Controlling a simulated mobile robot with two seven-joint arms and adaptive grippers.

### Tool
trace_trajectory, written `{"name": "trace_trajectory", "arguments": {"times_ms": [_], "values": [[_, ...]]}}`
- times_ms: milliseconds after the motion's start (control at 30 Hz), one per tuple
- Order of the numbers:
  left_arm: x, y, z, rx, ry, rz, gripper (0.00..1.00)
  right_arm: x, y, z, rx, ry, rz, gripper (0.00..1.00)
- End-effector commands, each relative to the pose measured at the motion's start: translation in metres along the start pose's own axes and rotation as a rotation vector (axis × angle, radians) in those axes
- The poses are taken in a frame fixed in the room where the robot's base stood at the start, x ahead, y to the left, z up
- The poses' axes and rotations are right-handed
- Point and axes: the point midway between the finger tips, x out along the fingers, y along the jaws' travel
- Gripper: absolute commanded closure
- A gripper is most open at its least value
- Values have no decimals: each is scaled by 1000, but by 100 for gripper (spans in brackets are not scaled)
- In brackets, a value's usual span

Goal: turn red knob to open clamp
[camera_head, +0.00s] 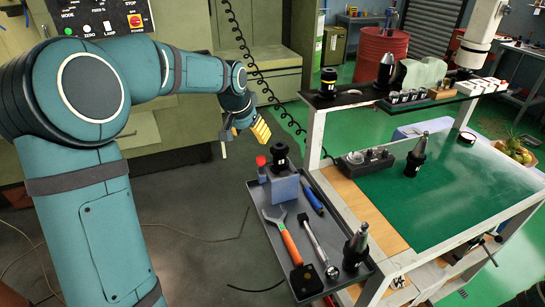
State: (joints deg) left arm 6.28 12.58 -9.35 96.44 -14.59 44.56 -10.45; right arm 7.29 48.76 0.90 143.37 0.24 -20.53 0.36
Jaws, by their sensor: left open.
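A small red-topped knob (261,161) stands upright at the back left of the grey tray on the cart's side. Just right of it is a grey-blue block (285,189) with a black tool holder (280,155) seated on top; this looks like the clamp. I cannot tell how the knob joins the block, or whether the clamp is open. My left gripper (243,138) is open, with yellow finger pads, and hangs in the air behind and left of the knob, apart from it. Nothing shows between its fingers. My right gripper is not in view.
The tray (262,228) also holds an orange-handled tool (287,238), a wrench (319,246) and a tool holder (356,248). The cart's green top (450,190) and raised shelf lie right. A machine with a coiled cable stands behind my left arm.

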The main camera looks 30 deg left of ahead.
Motion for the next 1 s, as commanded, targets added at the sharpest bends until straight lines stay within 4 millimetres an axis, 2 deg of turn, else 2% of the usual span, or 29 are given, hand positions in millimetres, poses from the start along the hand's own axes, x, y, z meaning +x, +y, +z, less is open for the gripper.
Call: {"name": "trace_trajectory", "arguments": {"times_ms": [400,600,800,1000], "values": [[81,1,2,0,-4,2,39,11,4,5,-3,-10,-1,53],[113,1,2,0,-4,2,39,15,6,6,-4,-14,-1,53],[127,1,1,0,-1,1,39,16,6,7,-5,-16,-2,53],[130,1,0,0,0,1,39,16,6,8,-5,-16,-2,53]]}}
